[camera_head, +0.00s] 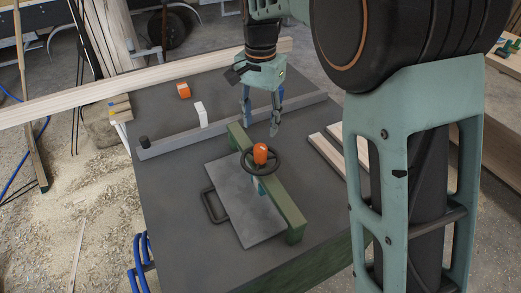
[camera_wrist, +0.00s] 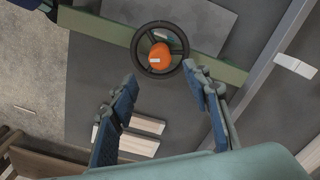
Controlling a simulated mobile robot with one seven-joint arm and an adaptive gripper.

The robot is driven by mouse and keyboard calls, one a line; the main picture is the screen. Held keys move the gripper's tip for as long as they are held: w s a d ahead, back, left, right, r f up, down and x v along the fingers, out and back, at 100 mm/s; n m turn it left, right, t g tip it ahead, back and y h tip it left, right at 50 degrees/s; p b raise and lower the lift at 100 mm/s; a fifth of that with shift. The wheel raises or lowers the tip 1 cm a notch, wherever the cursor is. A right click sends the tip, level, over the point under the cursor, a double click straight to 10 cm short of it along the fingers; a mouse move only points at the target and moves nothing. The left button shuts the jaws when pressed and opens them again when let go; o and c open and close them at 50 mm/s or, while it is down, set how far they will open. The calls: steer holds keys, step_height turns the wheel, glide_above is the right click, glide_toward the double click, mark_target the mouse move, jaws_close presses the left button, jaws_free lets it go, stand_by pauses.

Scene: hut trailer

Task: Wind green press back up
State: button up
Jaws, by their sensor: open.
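The green press (camera_head: 295,216) stands on the dark table as a green beam with a black handwheel (camera_head: 275,168) on top. An orange knob (camera_head: 260,153) sits at the wheel. Below the beam lies a grey plate (camera_head: 228,200) with a black handle at its left. My gripper (camera_head: 261,116) is open and empty, above and behind the wheel in the head view. In the wrist view my gripper (camera_wrist: 160,115) has its fingers spread, with the wheel (camera_wrist: 181,44) and orange knob (camera_wrist: 160,57) beyond the fingertips. I cannot tell how high the press stands above the plate.
A grey rail (camera_head: 170,142) with a white block (camera_head: 200,114) crosses the table behind the press. A small orange item (camera_head: 183,90) lies behind it. Wood boards (camera_head: 328,155) lie at the right, near my arm. The table's front area is clear.

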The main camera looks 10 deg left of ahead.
mark_target(260, 147)
step_height(260, 147, down, 10)
steer(key=shift+f, duration=0.2)
steer(key=shift+c, duration=0.3)
steer(key=c, duration=1.1)
steer(key=n, duration=0.4)
steer(key=shift+n, duration=2.9)
